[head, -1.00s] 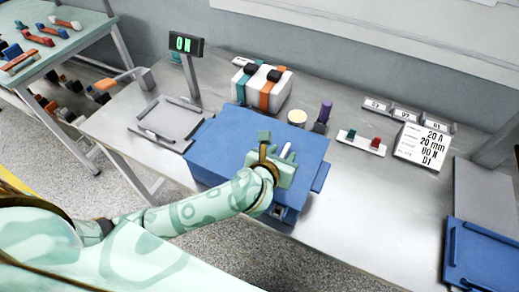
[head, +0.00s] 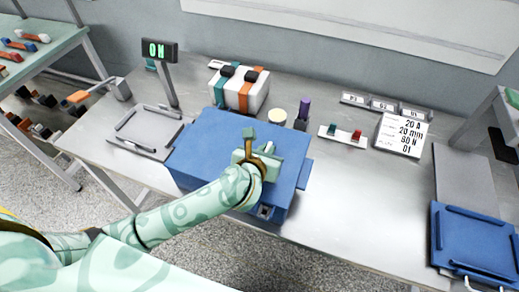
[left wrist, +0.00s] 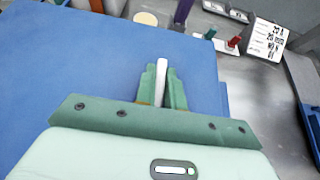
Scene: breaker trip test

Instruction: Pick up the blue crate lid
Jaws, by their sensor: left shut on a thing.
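The blue crate lid (head: 205,145) is a broad flat blue panel on top of the blue crate (head: 240,214) at the middle of the table. It fills much of the left wrist view (left wrist: 60,80). My left gripper (head: 265,150) is over the lid's right half. In the left wrist view, its green fingers (left wrist: 161,90) are shut on a slim white upright handle (left wrist: 161,70) on the lid. The handle's foot is hidden by the fingers. The lid looks level, and I see no clear gap under it. My right gripper is not in view.
Behind the crate stand a white box with coloured bands (head: 232,92), a cream round piece (head: 277,116) and a purple-topped post (head: 303,108). An ON display (head: 158,50) stands behind left. A blue tray (head: 478,232) lies far right.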

